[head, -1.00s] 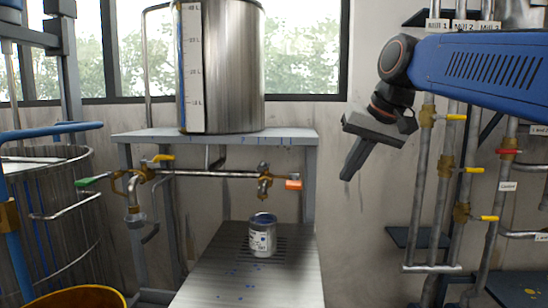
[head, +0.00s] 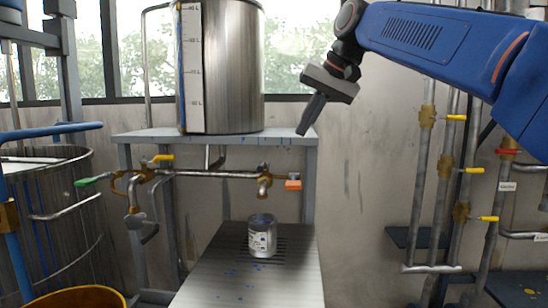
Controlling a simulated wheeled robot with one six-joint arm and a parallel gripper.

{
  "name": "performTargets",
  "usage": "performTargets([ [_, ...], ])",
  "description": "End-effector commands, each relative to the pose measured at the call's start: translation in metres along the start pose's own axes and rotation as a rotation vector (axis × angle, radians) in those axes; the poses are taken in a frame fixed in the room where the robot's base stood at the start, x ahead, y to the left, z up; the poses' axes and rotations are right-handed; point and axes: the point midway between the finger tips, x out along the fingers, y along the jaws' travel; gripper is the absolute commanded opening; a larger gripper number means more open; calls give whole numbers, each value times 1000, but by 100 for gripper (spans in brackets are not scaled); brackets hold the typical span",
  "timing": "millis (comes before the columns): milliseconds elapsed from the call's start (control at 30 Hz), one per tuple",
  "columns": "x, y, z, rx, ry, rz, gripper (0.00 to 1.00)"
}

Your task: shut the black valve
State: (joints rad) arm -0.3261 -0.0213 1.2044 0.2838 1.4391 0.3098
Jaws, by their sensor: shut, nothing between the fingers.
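I can make out no black valve handle in the head view. A brass tap (head: 264,184) sits on the horizontal pipe below the tank shelf, with an orange piece (head: 293,185) beside it on the right. Other valve handles show in yellow (head: 163,158), green (head: 83,182) and red (head: 506,152). My gripper (head: 302,131) is shut and empty, pointing down and left. In the picture it lies over the shelf's right end, above and right of the tap. It appears to touch nothing.
A steel tank (head: 230,70) stands on the grey shelf (head: 290,137). A paint can (head: 262,238) stands on the bench (head: 215,280) below the tap. Vertical pipes with several yellow handles (head: 471,170) line the right wall. A ribbed vat (head: 70,215) is at left.

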Motion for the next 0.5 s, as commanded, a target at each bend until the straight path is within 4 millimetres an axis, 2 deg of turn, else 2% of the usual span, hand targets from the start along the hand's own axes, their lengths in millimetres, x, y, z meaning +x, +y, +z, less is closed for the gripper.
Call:
performTargets([
  [133,4,0,0,0,-1,1,0],
  [267,17,0,0,0,-2,1,0],
  [500,58,0,1,0,-3,0,0],
])
